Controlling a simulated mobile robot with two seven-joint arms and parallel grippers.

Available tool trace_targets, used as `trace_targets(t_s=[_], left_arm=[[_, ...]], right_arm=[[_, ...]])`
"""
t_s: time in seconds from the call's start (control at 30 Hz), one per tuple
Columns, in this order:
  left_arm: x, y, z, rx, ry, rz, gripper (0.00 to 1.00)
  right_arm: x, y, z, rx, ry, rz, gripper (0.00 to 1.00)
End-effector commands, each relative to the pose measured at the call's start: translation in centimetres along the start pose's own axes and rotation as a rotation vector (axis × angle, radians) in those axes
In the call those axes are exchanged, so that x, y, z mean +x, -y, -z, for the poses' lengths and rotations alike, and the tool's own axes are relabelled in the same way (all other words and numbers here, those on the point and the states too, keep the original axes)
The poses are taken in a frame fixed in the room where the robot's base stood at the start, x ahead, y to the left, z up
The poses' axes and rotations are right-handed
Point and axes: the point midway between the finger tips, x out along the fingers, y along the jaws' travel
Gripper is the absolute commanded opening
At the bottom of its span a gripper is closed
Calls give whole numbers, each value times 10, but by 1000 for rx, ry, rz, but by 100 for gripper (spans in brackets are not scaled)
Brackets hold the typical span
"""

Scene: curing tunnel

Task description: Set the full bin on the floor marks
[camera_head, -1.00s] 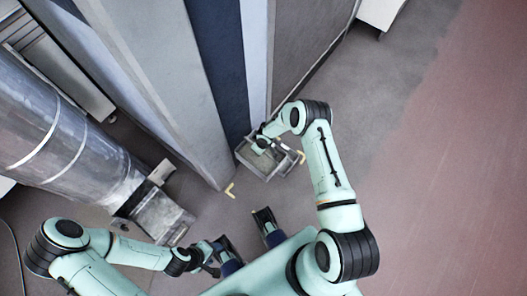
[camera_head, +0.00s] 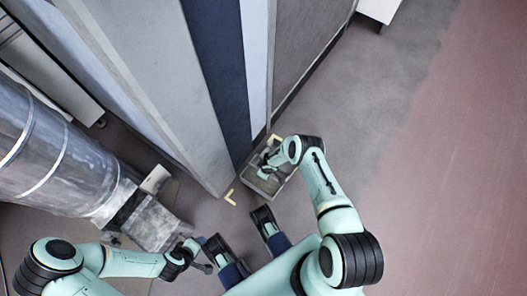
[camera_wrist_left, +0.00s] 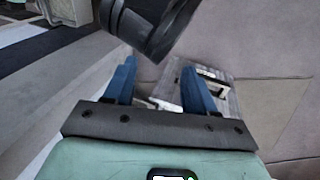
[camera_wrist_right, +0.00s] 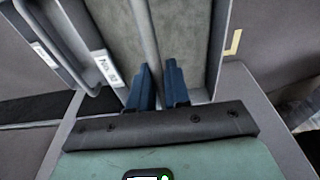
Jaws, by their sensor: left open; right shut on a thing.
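The grey bin (camera_head: 252,181) is beside the foot of the tall panels in the head view. My right gripper (camera_head: 265,169) is at it, shut on the bar (camera_wrist_right: 146,35) that crosses over the bin in the right wrist view. A grey-green fill shows inside, and a label (camera_wrist_right: 107,68) is at the left. Yellow corner floor marks show at the bin's near left (camera_head: 230,197) and far side (camera_head: 274,138); one also shows in the right wrist view (camera_wrist_right: 234,42). I cannot tell whether the bin touches the floor. My left gripper (camera_wrist_left: 160,88) is open and empty.
A large metal duct (camera_head: 60,150) with a grey chute (camera_head: 153,222) stands at the left. Tall grey and blue panels (camera_head: 215,70) rise close behind the bin. Open floor (camera_head: 365,110) lies to the right, with a reddish area (camera_head: 465,150) beyond.

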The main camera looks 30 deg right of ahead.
Motion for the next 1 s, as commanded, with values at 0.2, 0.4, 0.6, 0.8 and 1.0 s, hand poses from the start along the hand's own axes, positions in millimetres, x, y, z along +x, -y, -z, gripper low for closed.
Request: trace_targets(t_s=[0.2,0.4,0.6,0.8,1.0], left_arm=[[26,10,29,-9,-82,9,55],[32,16,34,-14,-94,16,55],[52,32,26,-31,-62,42,55],[64,48,5,-50,6,70,55],[63,47,4,-50,7,70,55]], right_arm=[[35,0,-5,1,-1,0,0],[45,0,-6,2,-1,0,0],[68,0,-10,2,-1,1,0],[82,-1,-12,2,-1,-1,0],[80,-1,-11,1,-2,-1,0]])
